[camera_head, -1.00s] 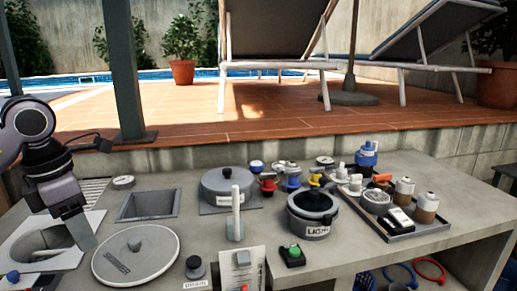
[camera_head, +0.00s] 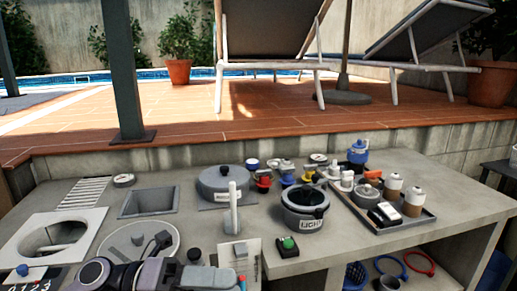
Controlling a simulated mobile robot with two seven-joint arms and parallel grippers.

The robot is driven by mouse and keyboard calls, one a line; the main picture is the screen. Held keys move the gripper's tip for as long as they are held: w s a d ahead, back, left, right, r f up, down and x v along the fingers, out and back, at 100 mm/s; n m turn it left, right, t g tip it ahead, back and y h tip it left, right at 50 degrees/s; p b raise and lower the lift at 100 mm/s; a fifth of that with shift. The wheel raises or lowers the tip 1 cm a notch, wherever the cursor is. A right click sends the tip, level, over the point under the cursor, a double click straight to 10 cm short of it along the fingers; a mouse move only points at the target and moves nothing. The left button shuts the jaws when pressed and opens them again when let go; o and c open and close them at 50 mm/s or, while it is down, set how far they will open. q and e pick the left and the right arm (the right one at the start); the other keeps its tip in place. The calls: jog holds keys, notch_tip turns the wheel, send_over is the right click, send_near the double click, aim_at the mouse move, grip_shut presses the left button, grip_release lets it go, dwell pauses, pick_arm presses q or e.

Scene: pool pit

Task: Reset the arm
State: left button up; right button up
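My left arm lies low across the bottom edge of the head view, reaching in from the left. Its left gripper (camera_head: 215,279) points right, in front of the round grey lid (camera_head: 112,240) and near the white panel with switches (camera_head: 240,257). The fingers are partly cut off by the frame, so I cannot tell whether they are open or shut. I see nothing clearly held in it. My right gripper is not in view.
A white square plate with a round opening (camera_head: 88,221) is at the left. A square sink (camera_head: 148,203), grey pot (camera_head: 221,182), LIGHT pot (camera_head: 305,206) and tray of canisters (camera_head: 402,233) stand on the grey counter.

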pick_arm(q)
jog(key=w+a+f+n+t+y, duration=0.1)
jog(key=a+f+n+t+y, duration=0.15)
jog(key=n+t, duration=0.5)
jog(key=w+a+f+n+t+y+p, duration=0.1)
jog(key=a+f+n+t+y, duration=0.25)
jog(key=n, duration=0.65)
jog(key=w+a+f+n+t+y, duration=0.15)
jog(key=f+n+t, duration=0.25)
jog(key=n+t, duration=0.4)
jog(key=s+a+f+n+g+y, duration=0.3)
jog(key=s+f+n, duration=0.3)
jog(key=f, duration=0.4)
jog(key=s+a+f+n+g+y, duration=0.4)
jog(key=s+f+n+g+y, duration=0.1)
jog(key=s+f, duration=0.4)
jog(key=shift+f+n+y+p, duration=0.35)
jog(key=shift+f+n+y, duration=0.1)
jog(key=shift+f+n, duration=0.4)
jog(key=shift+r, duration=0.1)
